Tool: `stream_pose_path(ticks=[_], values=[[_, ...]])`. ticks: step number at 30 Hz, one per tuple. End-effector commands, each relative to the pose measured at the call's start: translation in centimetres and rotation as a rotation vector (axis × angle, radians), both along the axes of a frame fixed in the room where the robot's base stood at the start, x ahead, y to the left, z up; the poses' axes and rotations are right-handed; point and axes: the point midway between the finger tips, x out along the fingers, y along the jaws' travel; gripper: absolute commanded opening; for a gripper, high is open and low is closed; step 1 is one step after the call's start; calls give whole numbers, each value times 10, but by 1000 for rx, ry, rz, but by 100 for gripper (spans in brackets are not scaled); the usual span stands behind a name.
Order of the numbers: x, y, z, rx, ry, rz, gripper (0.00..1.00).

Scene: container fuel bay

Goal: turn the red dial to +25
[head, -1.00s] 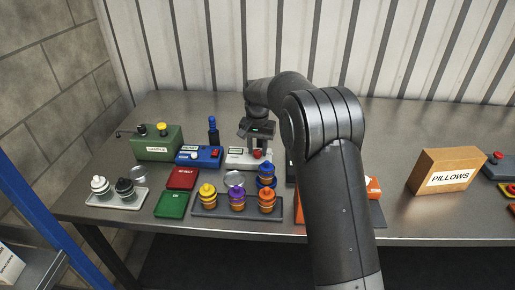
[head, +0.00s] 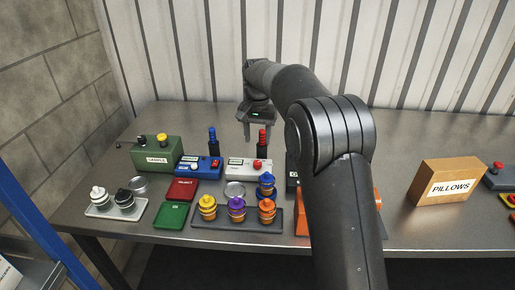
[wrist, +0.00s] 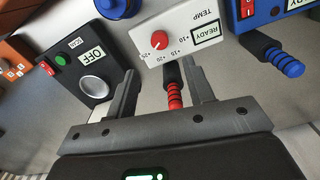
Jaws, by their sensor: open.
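The red dial (wrist: 159,40) is a round knob on the top of a white TEMP box (wrist: 195,20), with printed marks from +10 to +25 around it. I cannot make out its pointer. The box's small display (wrist: 207,32) reads READY. In the head view the dial (head: 257,164) and its white box (head: 237,170) stand in the middle of the bench's left part. My gripper (wrist: 158,78) is open and empty, its fingers apart from the dial. In the head view my gripper (head: 257,130) hangs above and behind the box.
A red ridged handle (wrist: 174,88) stands behind the box and shows between my fingers. A blue box (head: 207,167) is left of the white box, with a blue ridged handle (head: 212,139) behind it.

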Motion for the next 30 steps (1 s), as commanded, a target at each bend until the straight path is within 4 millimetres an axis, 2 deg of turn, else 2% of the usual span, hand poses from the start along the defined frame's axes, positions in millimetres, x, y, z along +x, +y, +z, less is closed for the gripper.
stream_pose_path(ticks=[6,15,22,26,30], values=[[0,0,13,0,0,0,48],[0,0,13,-1,1,-6,48],[-1,0,13,-2,2,-85,48],[-1,0,4,-1,4,-94,48],[-1,0,-19,-2,5,-93,48]])
